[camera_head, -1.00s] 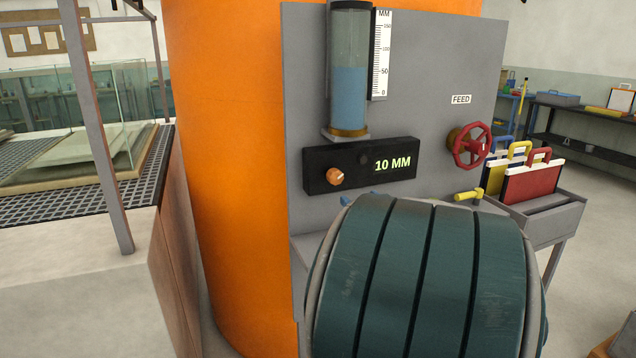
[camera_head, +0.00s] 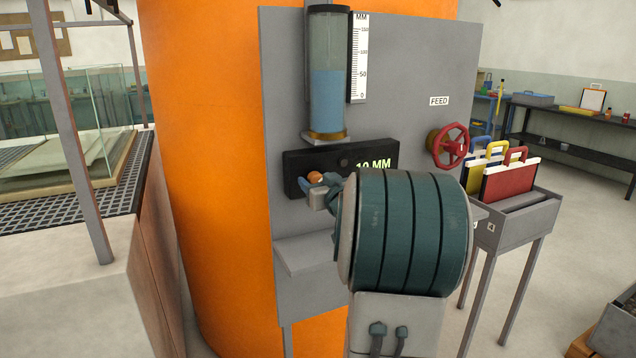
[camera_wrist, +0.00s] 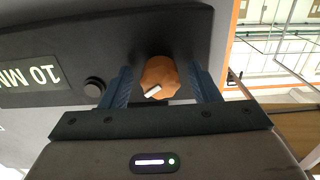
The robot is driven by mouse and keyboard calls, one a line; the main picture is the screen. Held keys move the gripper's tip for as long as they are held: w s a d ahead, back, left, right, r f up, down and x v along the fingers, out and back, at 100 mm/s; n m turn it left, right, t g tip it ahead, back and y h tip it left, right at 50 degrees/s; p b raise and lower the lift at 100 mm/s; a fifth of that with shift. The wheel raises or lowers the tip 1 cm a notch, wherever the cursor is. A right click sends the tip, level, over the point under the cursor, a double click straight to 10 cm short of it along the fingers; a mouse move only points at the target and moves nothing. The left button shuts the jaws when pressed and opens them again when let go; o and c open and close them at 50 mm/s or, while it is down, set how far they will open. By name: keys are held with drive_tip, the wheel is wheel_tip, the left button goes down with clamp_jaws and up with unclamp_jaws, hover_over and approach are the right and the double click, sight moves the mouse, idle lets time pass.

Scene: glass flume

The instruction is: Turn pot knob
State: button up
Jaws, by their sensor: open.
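The orange pot knob (camera_head: 316,176) sits at the left end of a black control box (camera_head: 293,164) on the grey panel. It also shows in the wrist view (camera_wrist: 158,78) as a faceted orange knob with a white pointer mark. My gripper (camera_head: 318,186) is at the knob, its view partly blocked by my arm. In the wrist view my gripper (camera_wrist: 160,88) is open, with one blue finger on each side of the knob and a gap visible on both sides. The box's display reads 10 MM, partly hidden by my arm in the head view.
A glass tube (camera_head: 327,75) with blue liquid stands above the box, beside a scale (camera_head: 359,58). A red FEED handwheel (camera_head: 449,146) is to the right. A dark button (camera_wrist: 94,87) sits near the knob. A grey shelf (camera_head: 305,252) juts out below.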

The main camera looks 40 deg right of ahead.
drive_tip(key=shift+c, duration=0.4)
drive_tip(key=c, duration=0.9)
